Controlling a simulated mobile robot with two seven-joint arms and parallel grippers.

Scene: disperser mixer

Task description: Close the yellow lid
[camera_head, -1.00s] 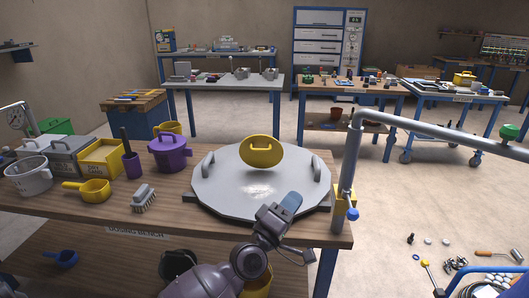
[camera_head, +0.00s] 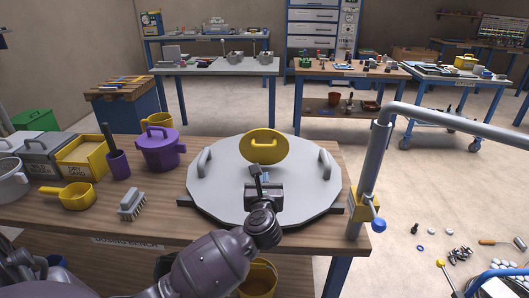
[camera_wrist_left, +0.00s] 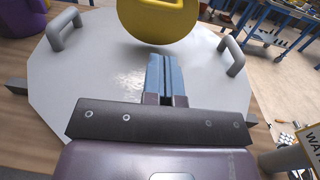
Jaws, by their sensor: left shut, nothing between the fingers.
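The yellow lid (camera_head: 268,146) is a round disc with a handle on its face. It stands tilted up near the middle of a large grey round cover (camera_head: 222,185) on the bench. It also shows at the top of the left wrist view (camera_wrist_left: 160,20), partly cut off by the frame edge. My left gripper (camera_head: 262,174) is over the grey cover, just in front of the lid. Its blue fingers (camera_wrist_left: 168,75) are together with nothing between them, and they look apart from the lid. My right gripper does not show.
Grey handles stand on the cover, left (camera_head: 204,162) and right (camera_head: 325,164). A grey pipe post (camera_head: 370,180) rises at the bench's right end.

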